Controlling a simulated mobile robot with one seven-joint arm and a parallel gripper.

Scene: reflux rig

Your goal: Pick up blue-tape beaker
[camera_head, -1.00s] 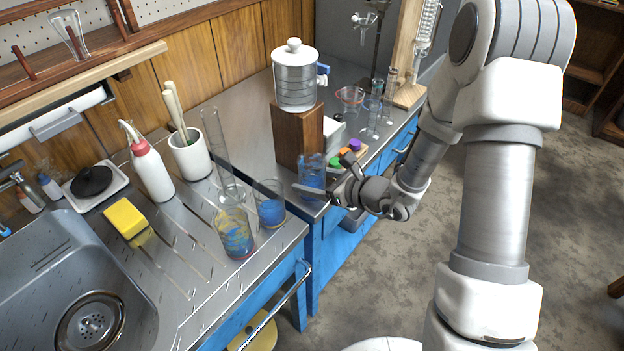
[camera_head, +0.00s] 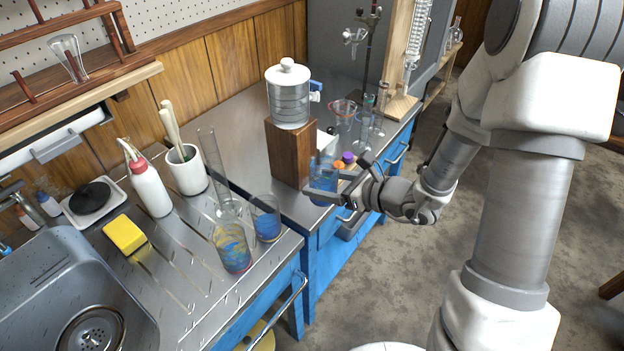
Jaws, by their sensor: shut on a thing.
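My gripper (camera_head: 328,184) is shut on a clear glass beaker (camera_head: 322,192) with blue on its lower part, right of the wooden block. The beaker looks upright, close to the counter's front edge. The fingers hide part of it, and I cannot tell whether its base is clear of the counter. Two other glass vessels stand on the drainboard to the left: a beaker with blue (camera_head: 266,222) and a beaker with blue and yellow (camera_head: 232,250).
A tall glass cylinder (camera_head: 214,165) stands on the drainboard. Slender glassware (camera_head: 366,115) stands farther back.

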